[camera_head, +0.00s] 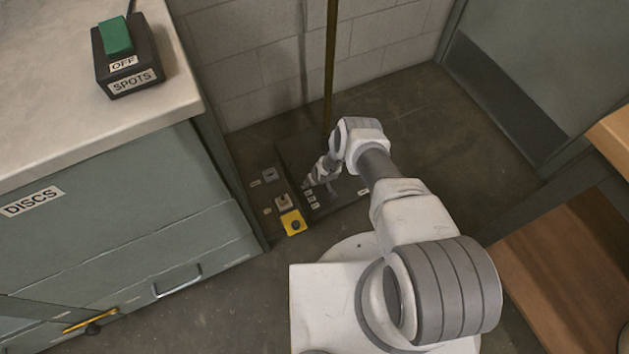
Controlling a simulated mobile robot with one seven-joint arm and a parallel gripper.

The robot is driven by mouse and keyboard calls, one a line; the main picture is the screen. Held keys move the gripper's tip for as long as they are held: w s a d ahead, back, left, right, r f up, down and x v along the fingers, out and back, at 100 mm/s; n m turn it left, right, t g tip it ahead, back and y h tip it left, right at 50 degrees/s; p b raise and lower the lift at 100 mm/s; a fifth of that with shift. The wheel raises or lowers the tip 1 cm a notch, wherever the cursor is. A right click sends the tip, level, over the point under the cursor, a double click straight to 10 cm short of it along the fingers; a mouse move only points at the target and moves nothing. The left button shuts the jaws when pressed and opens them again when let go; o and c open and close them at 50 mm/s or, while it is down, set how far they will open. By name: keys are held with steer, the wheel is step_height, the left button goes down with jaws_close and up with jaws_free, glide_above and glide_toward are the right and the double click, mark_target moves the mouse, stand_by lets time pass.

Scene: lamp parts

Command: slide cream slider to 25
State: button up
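A dark panel (345,202) lies on the floor by the block wall, with several small pale labels (311,197) near its left side and one at its right edge. My gripper (309,183) is down at the panel's left part, close to these labels. The fingers are too small to tell whether they are open or shut, or whether they touch anything. I cannot make out the cream slider for certain; it may be hidden by my gripper or too small. The number 25 cannot be read.
A yellow box with a dark button (292,223) and small grey boxes (282,201) stand left of the panel. A brown pole (330,60) rises behind it. A grey cabinet (120,220) bounds the left, a wooden bench (570,250) the right. Floor right of the panel is clear.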

jaws_close()
stand_by(0.5)
stand_by(1.0)
